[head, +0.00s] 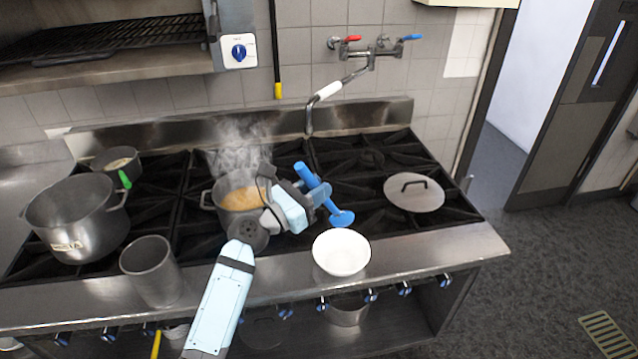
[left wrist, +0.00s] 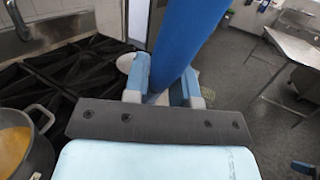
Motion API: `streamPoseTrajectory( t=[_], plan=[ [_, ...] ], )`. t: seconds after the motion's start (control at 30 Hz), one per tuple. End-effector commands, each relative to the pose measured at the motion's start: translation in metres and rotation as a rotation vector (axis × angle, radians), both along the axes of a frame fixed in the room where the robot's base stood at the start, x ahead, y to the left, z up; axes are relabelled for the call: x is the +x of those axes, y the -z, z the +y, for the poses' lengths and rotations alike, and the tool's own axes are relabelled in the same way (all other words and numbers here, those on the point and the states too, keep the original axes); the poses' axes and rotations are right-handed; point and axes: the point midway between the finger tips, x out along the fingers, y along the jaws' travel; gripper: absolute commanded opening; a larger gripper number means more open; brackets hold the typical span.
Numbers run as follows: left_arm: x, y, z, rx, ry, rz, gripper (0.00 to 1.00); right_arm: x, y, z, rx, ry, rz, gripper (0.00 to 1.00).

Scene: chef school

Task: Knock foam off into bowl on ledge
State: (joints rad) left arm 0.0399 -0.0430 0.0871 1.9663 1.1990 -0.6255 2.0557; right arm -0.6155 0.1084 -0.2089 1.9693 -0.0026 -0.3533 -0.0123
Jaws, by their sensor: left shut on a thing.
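My left gripper (head: 315,195) is shut on the handle of a blue utensil (head: 307,175), above the front of the stove. The utensil's flat round head (head: 342,218) hangs down just above and behind the white bowl (head: 341,259); I see no clear contact. Whether foam is on it, I cannot tell. The bowl stands on the steel front ledge (head: 420,255) and looks empty. In the left wrist view the blue handle (left wrist: 190,35) stands between the fingers (left wrist: 163,90). A pot of yellow-brown liquid (head: 240,199) steams behind my arm, partly hidden by it.
A large pot (head: 75,218) and a small pan with a green-tipped handle (head: 115,160) are on the left burners. A metal cylinder (head: 152,272) stands on the ledge at left. A lid (head: 414,193) lies on the right burners. A faucet (head: 325,92) hangs over the back.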

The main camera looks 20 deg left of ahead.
Motion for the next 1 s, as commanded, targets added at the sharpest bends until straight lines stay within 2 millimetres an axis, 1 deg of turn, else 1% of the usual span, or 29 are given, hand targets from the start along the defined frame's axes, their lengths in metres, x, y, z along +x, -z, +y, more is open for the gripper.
streamPoseTrajectory(
  t=[0.07, 0.1, 0.2, 0.47, 0.8, 1.0],
  plan=[
    [-0.002, 0.009, 0.001, -0.001, 0.0, 0.002, 0.01, 0.0, 0.001, -0.001, -0.006, -0.007, -0.007, 0.74],
    [-0.003, 0.016, 0.001, -0.001, 0.0, 0.0, 0.01, -0.001, 0.007, -0.002, -0.009, -0.012, -0.01, 0.74],
    [-0.005, 0.027, 0.003, -0.001, 0.0, 0.0, 0.01, -0.003, 0.02, -0.004, -0.016, -0.02, -0.006, 0.74],
    [-0.011, 0.051, 0.005, 0.001, 0.0, 0.0, 0.01, -0.006, 0.051, 0.0, -0.011, -0.029, 0.006, 0.74],
    [0.001, 0.072, -0.001, 0.0, 0.0, 0.0, 0.01, -0.003, 0.054, 0.005, -0.003, -0.035, 0.002, 0.74],
    [0.004, 0.075, -0.002, 0.0, 0.001, -0.001, 0.01, -0.002, 0.054, 0.006, -0.001, -0.037, 0.001, 0.74]
  ],
)
